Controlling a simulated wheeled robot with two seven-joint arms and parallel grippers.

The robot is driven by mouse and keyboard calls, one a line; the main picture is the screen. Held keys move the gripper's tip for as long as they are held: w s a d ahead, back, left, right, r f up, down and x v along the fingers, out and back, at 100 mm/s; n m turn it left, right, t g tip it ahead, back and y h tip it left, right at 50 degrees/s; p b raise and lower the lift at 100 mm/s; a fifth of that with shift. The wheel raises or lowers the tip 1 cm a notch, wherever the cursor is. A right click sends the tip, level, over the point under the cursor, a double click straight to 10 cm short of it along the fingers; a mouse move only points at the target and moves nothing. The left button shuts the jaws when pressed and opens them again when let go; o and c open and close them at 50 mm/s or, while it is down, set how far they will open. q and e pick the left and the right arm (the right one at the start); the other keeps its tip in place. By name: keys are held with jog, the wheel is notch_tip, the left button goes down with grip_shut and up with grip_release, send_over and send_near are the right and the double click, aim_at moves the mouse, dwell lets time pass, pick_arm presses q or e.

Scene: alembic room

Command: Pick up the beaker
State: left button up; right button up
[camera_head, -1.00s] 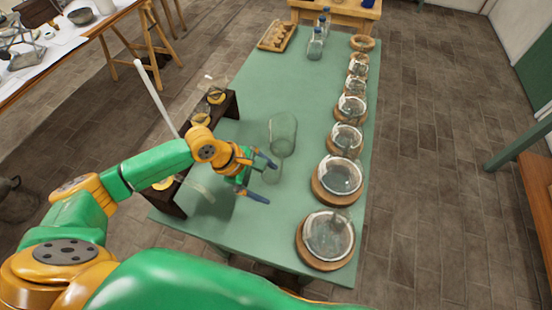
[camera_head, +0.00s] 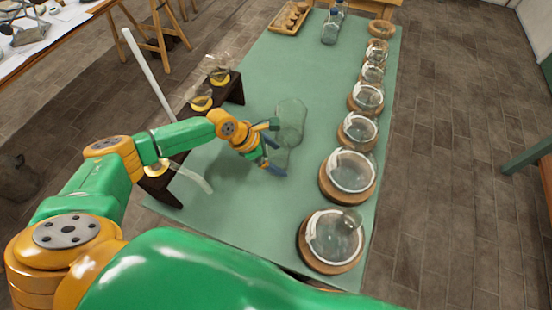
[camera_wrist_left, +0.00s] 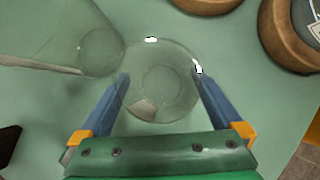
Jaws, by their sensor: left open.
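A clear round glass vessel, which I take as the beaker (camera_wrist_left: 160,100), stands on the green table, seen from above in the left wrist view. My left gripper (camera_wrist_left: 160,76) is open, with one blue finger on each side of the vessel's outline; I cannot tell whether they touch it. In the head view my left gripper (camera_head: 270,147) is low over the table, and the small vessel is hard to make out there. A larger clear glass cylinder (camera_head: 291,117) stands just beyond the gripper; it also shows at the upper left of the left wrist view (camera_wrist_left: 60,40). My right gripper is not in view.
Several glass vessels on wooden rings (camera_head: 347,172) line the right side of the green table (camera_head: 250,75). A dark wooden rack (camera_head: 232,90) with glassware stands along its left edge. Bottles (camera_head: 330,30) and a wooden tray (camera_head: 290,18) stand at the far end.

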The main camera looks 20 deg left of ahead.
pick_arm(q)
jog(key=shift+s+r, duration=0.1)
jog(key=shift+s, duration=0.05)
jog(key=c, duration=1.2)
